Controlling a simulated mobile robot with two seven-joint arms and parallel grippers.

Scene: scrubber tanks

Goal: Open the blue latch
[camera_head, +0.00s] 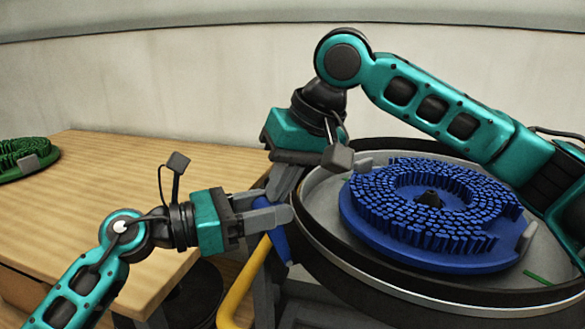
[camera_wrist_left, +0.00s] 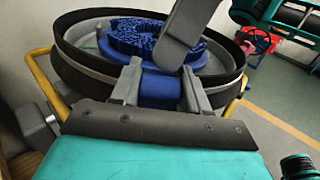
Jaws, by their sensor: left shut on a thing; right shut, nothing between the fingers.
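The blue latch (camera_head: 280,245) is on the near left side of the round black-rimmed tank (camera_head: 330,255). My left gripper (camera_head: 272,208) comes in from the left at the rim and is shut on the latch. In the left wrist view the blue latch (camera_wrist_left: 160,92) sits between the two grey fingers of my left gripper (camera_wrist_left: 158,82). In the head view these fingers partly cover the latch. My right gripper (camera_head: 283,185) points down just above the left fingers, close to the rim. It is shut and looks empty.
A round blue brush (camera_head: 375,220) lies inside the tank. A yellow bar (camera_head: 243,285) runs below the latch. A wooden table (camera_head: 110,190) stands at left, with a green brush (camera_head: 25,158) on it. In the wrist view, a red object (camera_wrist_left: 258,42) is at upper right.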

